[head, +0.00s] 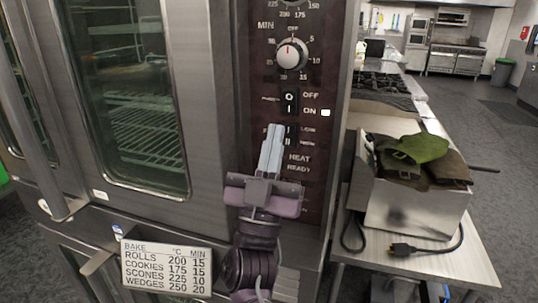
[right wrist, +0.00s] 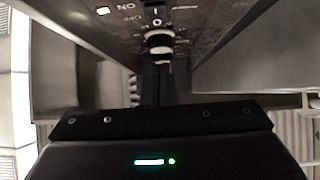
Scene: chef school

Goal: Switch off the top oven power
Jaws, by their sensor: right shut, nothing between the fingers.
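The oven's power switch (head: 289,102) is a black rocker marked O and I on the dark red control panel (head: 262,75), beside the printed words OFF and ON. A small square light (head: 326,112) next to ON glows white. My right gripper (head: 273,128) is shut and empty, its fingertips just below the switch in the head view. In the right wrist view the fingertips (right wrist: 158,42) are close to the switch (right wrist: 156,14); I cannot tell whether they touch it. My left gripper is not in view.
A timer knob (head: 291,54) is above the switch. The oven's glass door (head: 130,95) is to the left, with a baking chart (head: 167,268) below it. A steel fryer (head: 413,205) with green and brown cloths stands on a side table at right.

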